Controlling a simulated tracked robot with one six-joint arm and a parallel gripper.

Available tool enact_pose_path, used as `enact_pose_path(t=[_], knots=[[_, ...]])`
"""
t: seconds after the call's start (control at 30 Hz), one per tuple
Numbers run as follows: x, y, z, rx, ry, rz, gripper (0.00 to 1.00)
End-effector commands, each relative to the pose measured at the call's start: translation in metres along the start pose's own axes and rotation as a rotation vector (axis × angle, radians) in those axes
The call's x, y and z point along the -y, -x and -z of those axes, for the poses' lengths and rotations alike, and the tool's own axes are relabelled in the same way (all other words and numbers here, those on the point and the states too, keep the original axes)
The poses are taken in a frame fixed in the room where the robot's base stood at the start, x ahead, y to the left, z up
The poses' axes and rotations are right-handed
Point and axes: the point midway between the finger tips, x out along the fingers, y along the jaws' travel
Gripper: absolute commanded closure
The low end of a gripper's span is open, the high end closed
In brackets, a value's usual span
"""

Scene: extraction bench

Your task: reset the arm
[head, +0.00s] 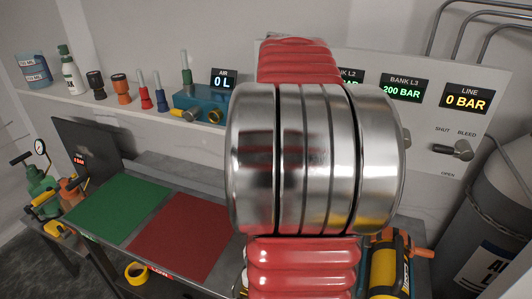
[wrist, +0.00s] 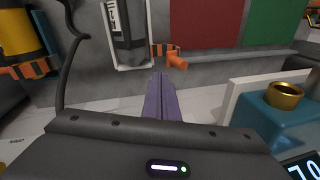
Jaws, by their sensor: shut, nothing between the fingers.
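My gripper (wrist: 162,98) shows in the wrist view with its two purple fingers pressed together, shut and empty. It points over the grey bench, with an orange nozzle-like part (wrist: 177,62) just beyond the fingertips. In the head view my own arm, with red ribbed sleeves and a large silver joint, fills the middle and right of the picture. It hides part of the bench and the back panel. My gripper cannot be seen in the head view.
A green mat (head: 120,207) and a red mat (head: 182,236) lie on the bench. A shelf (head: 150,110) holds bottles, several small fittings and a blue block (head: 200,104). A gauge panel (head: 440,120) with a valve lever (head: 455,150) stands at right, beside a grey cylinder (head: 495,225).

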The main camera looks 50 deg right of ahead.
Motion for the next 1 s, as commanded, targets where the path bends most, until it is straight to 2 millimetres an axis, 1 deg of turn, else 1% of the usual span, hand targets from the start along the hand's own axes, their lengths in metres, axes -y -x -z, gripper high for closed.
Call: enact_pose_path(t=[0.63,0.8,0.87,0.9,1.0], knots=[[0.001,0.001,0.000,0.000,0.004,0.000,1.00],[0.003,0.000,0.004,-0.016,0.051,0.008,1.00],[0.002,-0.004,0.005,-0.024,0.084,0.006,1.00],[-0.001,-0.012,0.004,-0.024,0.109,0.001,1.00],[-0.010,-0.026,-0.003,-0.028,0.170,-0.010,1.00]])
